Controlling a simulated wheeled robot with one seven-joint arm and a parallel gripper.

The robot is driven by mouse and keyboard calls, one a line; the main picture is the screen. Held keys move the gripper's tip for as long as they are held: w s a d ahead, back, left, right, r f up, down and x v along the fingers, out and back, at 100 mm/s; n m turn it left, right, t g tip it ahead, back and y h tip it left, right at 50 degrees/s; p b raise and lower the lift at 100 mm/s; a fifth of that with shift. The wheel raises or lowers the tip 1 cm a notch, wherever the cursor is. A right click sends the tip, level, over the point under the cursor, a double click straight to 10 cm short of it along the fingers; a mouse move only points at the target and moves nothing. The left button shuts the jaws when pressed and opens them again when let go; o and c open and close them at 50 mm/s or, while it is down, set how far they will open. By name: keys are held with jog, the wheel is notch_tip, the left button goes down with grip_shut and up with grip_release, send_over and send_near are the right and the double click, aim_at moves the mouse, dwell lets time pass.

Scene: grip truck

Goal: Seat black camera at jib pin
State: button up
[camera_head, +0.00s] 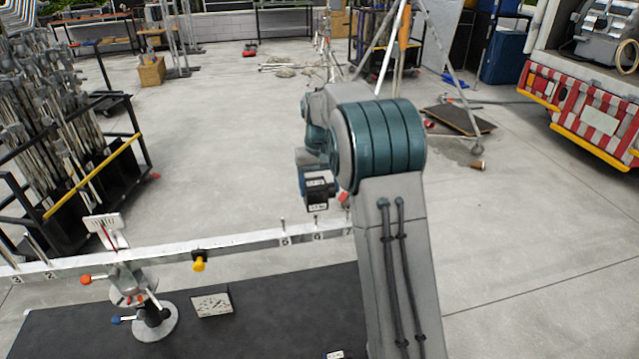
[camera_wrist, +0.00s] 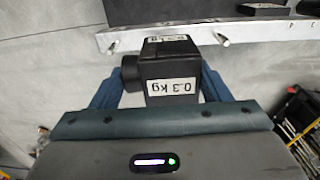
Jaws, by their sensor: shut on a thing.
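The small black camera (camera_head: 317,203) hangs in the air above the pale jib bar (camera_head: 245,240) in the head view. It has white labels; one reads 0.3 kg in the wrist view (camera_wrist: 160,88). My gripper (camera_wrist: 160,76) is shut on it, with a blue finger on each side. Upright pins stand on the bar near marks 5 (camera_head: 283,230), 6 (camera_head: 317,226) and 7. In the wrist view the bar (camera_wrist: 270,32) runs just beyond the camera, with one pin (camera_wrist: 222,39) to its right and another (camera_wrist: 115,45) to its left. The camera's underside is hidden.
A stand with red and blue handles (camera_head: 150,310) supports the bar at left, on a dark mat (camera_head: 270,310). A stand rack (camera_head: 75,175) is at far left.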

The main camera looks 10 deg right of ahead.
aim_at(320, 183)
jog(key=shift+f+b, duration=2.4)
jog(key=shift+f, duration=1.25)
jog(key=o, duration=1)
notch_tip(320, 183, up, 14)
jog(key=shift+f+b, duration=0.2)
jog(key=shift+b, duration=0.3)
jog(key=shift+r, duration=0.1)
